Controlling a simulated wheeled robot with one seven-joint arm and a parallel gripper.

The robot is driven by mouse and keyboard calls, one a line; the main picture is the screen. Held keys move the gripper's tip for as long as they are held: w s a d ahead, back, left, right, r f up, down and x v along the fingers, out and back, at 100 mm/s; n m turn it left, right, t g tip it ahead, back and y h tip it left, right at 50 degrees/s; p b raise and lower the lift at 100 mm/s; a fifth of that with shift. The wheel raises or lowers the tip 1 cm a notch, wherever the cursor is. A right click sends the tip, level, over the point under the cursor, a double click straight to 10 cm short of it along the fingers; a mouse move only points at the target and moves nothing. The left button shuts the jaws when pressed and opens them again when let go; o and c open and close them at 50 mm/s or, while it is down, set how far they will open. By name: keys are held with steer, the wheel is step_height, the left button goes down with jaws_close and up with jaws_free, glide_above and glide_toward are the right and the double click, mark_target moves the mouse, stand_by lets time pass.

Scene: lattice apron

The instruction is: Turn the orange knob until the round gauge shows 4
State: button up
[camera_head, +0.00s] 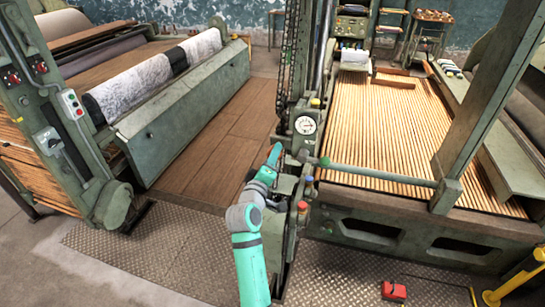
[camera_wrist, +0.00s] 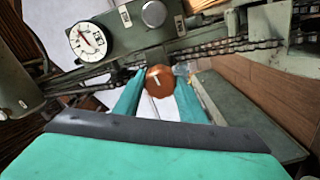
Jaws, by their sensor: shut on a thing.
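The orange knob (camera_wrist: 159,80) shows in the wrist view between the two teal fingers of my gripper (camera_wrist: 160,85). A pale mark line shows on the knob's face. My gripper is shut on the knob. In the head view my gripper (camera_head: 277,150) reaches the machine's post, and the knob is hidden there. The round gauge (camera_head: 305,125) has a white face and sits just above and right of my gripper. It also shows in the wrist view (camera_wrist: 87,41), tilted, with a dark needle. The numerals are too small to read.
A grey round cap (camera_wrist: 154,13) and a chain (camera_wrist: 250,45) lie close to the knob. A green lever bar (camera_head: 375,173) crosses in front of the slatted bed (camera_head: 385,120). A red pedal (camera_head: 394,291) is on the metal floor. A plank walkway (camera_head: 215,150) is clear at left.

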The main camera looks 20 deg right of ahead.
steer(key=n, duration=0.4)
steer(key=shift+n, duration=0.3)
steer(key=n, duration=1.1)
steer(key=shift+f+n, duration=0.15)
steer(key=shift+n, duration=2.45)
steer(key=o, duration=0.9)
steer(key=shift+o, duration=0.7)
steer(key=shift+s, duration=0.1)
